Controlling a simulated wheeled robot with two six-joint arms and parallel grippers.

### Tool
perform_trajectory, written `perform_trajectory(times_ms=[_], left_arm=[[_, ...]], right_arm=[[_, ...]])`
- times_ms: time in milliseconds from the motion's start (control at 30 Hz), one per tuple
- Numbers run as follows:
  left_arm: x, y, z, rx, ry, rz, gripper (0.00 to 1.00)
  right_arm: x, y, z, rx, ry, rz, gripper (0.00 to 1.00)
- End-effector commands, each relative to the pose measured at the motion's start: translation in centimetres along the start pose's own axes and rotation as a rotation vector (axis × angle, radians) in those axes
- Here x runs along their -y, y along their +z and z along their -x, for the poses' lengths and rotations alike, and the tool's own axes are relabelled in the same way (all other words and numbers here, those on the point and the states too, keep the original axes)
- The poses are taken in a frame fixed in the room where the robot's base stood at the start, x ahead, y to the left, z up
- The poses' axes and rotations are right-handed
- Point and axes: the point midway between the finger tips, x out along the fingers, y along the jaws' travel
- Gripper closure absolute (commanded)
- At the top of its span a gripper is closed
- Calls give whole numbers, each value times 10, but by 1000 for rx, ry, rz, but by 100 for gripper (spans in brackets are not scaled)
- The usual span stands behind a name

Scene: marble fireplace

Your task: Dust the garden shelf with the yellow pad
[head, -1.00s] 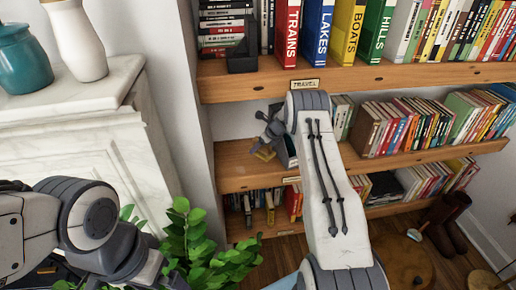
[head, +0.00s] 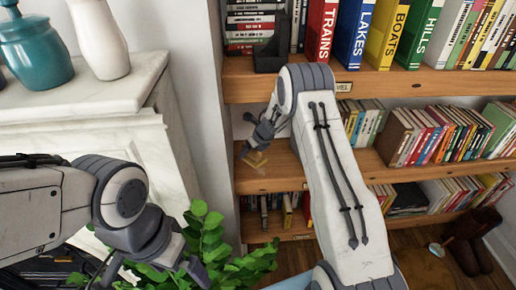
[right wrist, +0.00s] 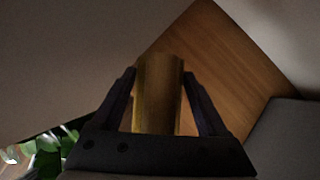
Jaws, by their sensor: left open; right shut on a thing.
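The yellow pad (head: 255,158) is in my right gripper (head: 247,146), at the left end of the wooden middle shelf (head: 285,176). In the right wrist view the pad (right wrist: 158,95) stands between both fingers, with the wood (right wrist: 225,65) behind it. I cannot tell if the pad touches the board. No label reading garden can be made out; my right arm covers part of the shelf. My left gripper (head: 190,272) is open and empty, low at the left near the plant, and partly cut off by the frame's bottom edge.
Books (head: 440,135) fill the right part of the middle shelf. A marble mantel (head: 100,100) with a teal jar (head: 40,55) and white vase (head: 98,40) stands left. A leafy plant (head: 215,250) is below.

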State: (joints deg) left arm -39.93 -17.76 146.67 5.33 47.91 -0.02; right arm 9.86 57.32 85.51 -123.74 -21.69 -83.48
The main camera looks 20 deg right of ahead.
Motion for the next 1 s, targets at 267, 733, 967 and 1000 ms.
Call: perform_trajectory(times_ms=[267, 733, 967, 1000], left_arm=[[2, 2, -26, 0, 0, 0, 0], [5, 4, -67, 0, 0, 0, 0], [5, 4, -70, 0, 0, 0, 0], [5, 4, -70, 0, 0, 0, 0]], right_arm=[[8, -18, -20, 1, -5, -10, 89], [12, -40, -56, 1, -6, -10, 89], [26, -50, -61, 2, -8, -13, 99], [30, -53, -62, 1, -8, -13, 99]])
